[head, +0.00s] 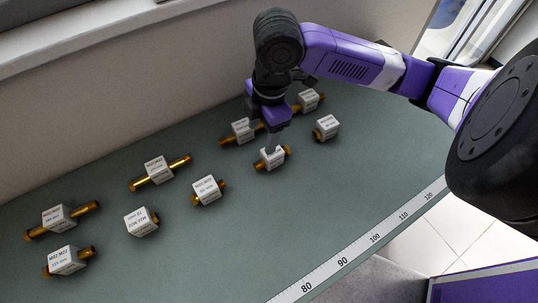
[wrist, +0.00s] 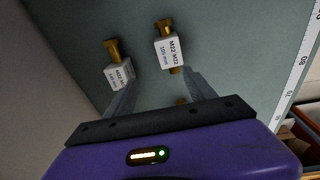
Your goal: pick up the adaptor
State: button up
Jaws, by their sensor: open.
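Several brass adaptors, each with a white label block around it, lie on the green bench. In the head view, my gripper (head: 271,147) points down at one adaptor (head: 273,158) in the near row, its fingertips at or just above the block. I cannot tell whether they touch it. In the wrist view, my gripper (wrist: 160,78) has its fingers apart with nothing clearly held. An adaptor labelled M22 M22 (wrist: 169,50) lies beyond the right fingertip, and another adaptor (wrist: 118,75) lies by the left finger. A brass end (wrist: 181,101) shows between the fingers, mostly hidden by my gripper.
Behind my gripper are adaptors (head: 241,129) and (head: 309,100); another (head: 326,127) is to its right. More lie to the left, the nearest being an adaptor (head: 207,190). A measuring strip (head: 343,261) runs along the front edge. The wall (head: 130,85) closes the back.

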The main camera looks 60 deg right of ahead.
aim_at(272, 156)
jog(key=s, duration=0.1)
jog(key=s+d+g, duration=0.1)
jog(key=shift+s+f, duration=0.1)
jog(key=shift+s, duration=0.2)
jog(key=shift+s+d+f+n, duration=0.1)
jog(key=shift+s+f+n, duration=0.1)
jog(key=shift+n, duration=0.1)
jog(key=f, duration=0.3)
jog(key=f+p, duration=0.1)
jog(key=f, duration=0.3)
jog(key=shift+w+a+f, duration=0.15)
jog(key=shift+a, duration=0.05)
jog(key=shift+c, duration=0.2)
grip_shut()
